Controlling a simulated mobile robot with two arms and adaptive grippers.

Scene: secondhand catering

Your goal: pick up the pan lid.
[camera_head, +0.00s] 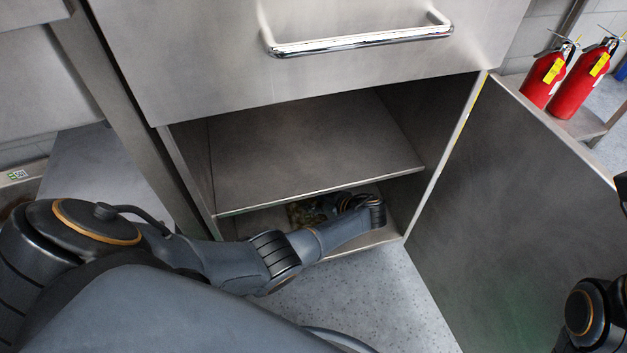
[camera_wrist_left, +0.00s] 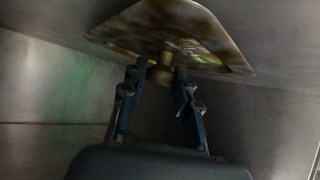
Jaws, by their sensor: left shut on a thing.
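The pan lid (camera_wrist_left: 205,38) is a worn, mottled brown and gold plate with a brass-coloured knob, seen at the top of the left wrist view. My left gripper (camera_wrist_left: 160,70) is shut on the knob, one finger on each side. In the head view the lid (camera_head: 303,213) shows in part in the low compartment of the open cabinet, under the shelf. My left gripper (camera_head: 343,203) is beside it there, partly hidden by my left wrist. Whether the lid touches the compartment floor cannot be told. My right gripper is out of view.
The metal shelf (camera_head: 310,150) lies close above the lid, with an empty space over it. The cabinet door (camera_head: 520,210) stands open at the right. A closed drawer with a chrome handle (camera_head: 360,42) is above. Two red fire extinguishers (camera_head: 580,85) stand beyond the door.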

